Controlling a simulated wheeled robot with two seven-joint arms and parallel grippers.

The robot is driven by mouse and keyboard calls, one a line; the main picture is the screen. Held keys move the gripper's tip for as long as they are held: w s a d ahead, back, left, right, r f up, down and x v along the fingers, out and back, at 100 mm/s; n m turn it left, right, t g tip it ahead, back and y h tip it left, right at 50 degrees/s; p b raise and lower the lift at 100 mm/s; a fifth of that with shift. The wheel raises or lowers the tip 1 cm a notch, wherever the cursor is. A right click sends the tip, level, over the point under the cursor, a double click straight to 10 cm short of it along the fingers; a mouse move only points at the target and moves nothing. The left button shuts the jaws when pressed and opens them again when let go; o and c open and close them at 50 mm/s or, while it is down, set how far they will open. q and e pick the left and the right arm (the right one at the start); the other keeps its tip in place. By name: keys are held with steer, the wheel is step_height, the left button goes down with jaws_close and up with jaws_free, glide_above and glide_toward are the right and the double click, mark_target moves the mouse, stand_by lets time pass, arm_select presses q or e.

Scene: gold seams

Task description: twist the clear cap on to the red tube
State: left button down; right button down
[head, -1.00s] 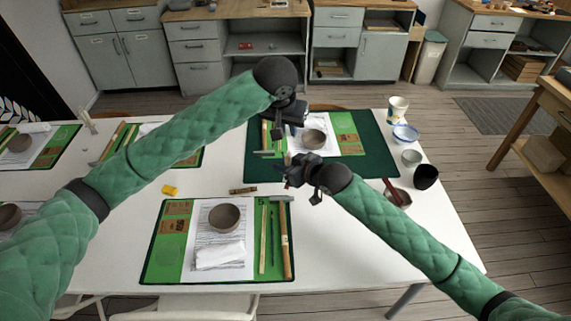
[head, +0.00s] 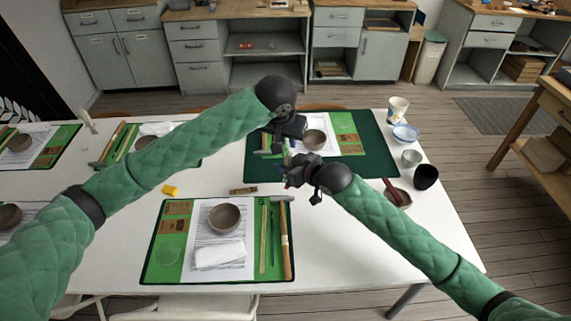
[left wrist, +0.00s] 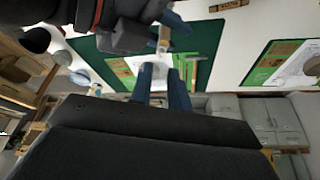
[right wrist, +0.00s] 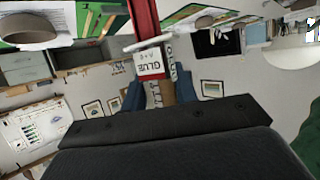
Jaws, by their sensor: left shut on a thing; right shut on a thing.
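My left gripper (head: 288,143) is just above and behind my right gripper (head: 291,171) in the head view, with a small gap. In the left wrist view, the left gripper is shut on a small pale, see-through thing, the clear cap (left wrist: 160,70). My right gripper (right wrist: 159,92) is shut on the red tube (right wrist: 151,76), which has a white label reading GLUE and a tan part. The tube's pale tan end (left wrist: 163,36) points towards the cap in the left wrist view. Cap and tube look apart. The head view hides both behind the grippers.
A dark green mat (head: 375,150) lies under the grippers, with a bowl (head: 314,139) on it. A bright green mat with a bowl (head: 224,217) and tools lies nearer. Cups and a blue-rimmed dish (head: 405,132) stand at the right. The table between the mats is mostly clear.

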mark_target(288, 158)
arm_select(q)
steer(key=shift+r, duration=0.1)
steer(key=shift+f, duration=0.2)
stand_by(0.5)
steer(key=shift+f, duration=0.75)
steer(key=shift+f, duration=0.55)
stand_by(0.3)
steer(key=shift+a, duration=0.1)
